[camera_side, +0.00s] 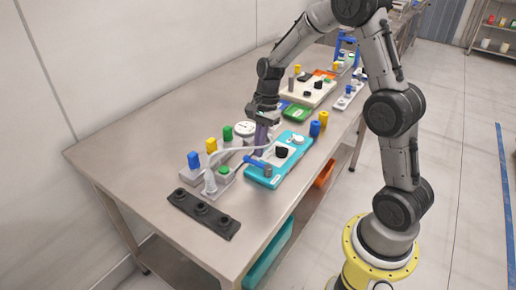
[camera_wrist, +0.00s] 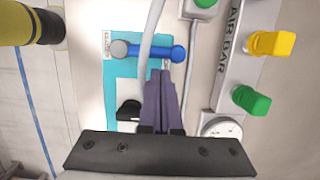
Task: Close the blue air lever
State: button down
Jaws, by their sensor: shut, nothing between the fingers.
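My gripper (camera_side: 261,150) is shut and empty, its purple fingers pointing down at the teal panel (camera_side: 290,160). In the wrist view the fingertips (camera_wrist: 165,72) lie just beside a blue lever (camera_wrist: 152,52); I cannot tell whether they touch it. That lever has a grey round pivot (camera_wrist: 119,48) and lies across the panel's edge. It also shows in the side view (camera_side: 255,161). A blue valve handle (camera_side: 193,160) stands on the air bar, with yellow (camera_side: 211,145) and green (camera_side: 227,132) handles beside it. The blue handle is outside the wrist view.
A white hose (camera_wrist: 150,35) crosses over the lever in the wrist view. A round gauge (camera_wrist: 221,128) sits at the end of the air bar (camera_wrist: 228,70). The table's left part is clear.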

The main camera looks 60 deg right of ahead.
aim_at(250, 160)
jog(key=shift+a+f, duration=0.1)
jog(key=shift+a, duration=0.2)
